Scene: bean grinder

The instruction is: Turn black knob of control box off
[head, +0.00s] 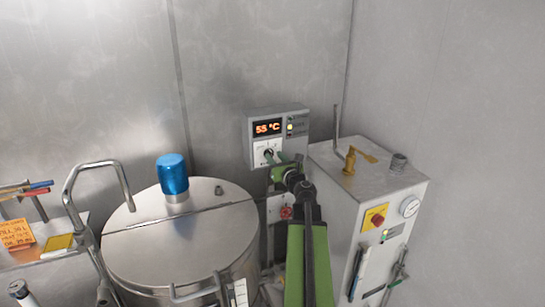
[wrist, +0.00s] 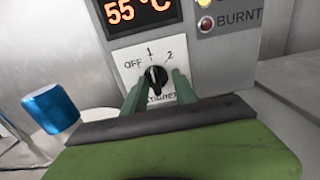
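The control box (head: 254,126) is grey and hangs on the back wall, its lit display reading 55 °C. Its black knob (wrist: 156,77) sits on a white plate marked OFF, 1 and 2 in the wrist view. The knob's pointer looks turned up toward 1, not toward OFF at the left. My gripper (wrist: 158,87) has its two green fingers apart, one on each side of the knob. I cannot tell if they touch it. In the head view my gripper (head: 277,164) is just below the knob and partly covers it.
A steel drum (head: 170,245) with a blue cap (head: 173,174) stands left of my arm. A shelf (head: 50,257) with orange and yellow items is at the far left.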

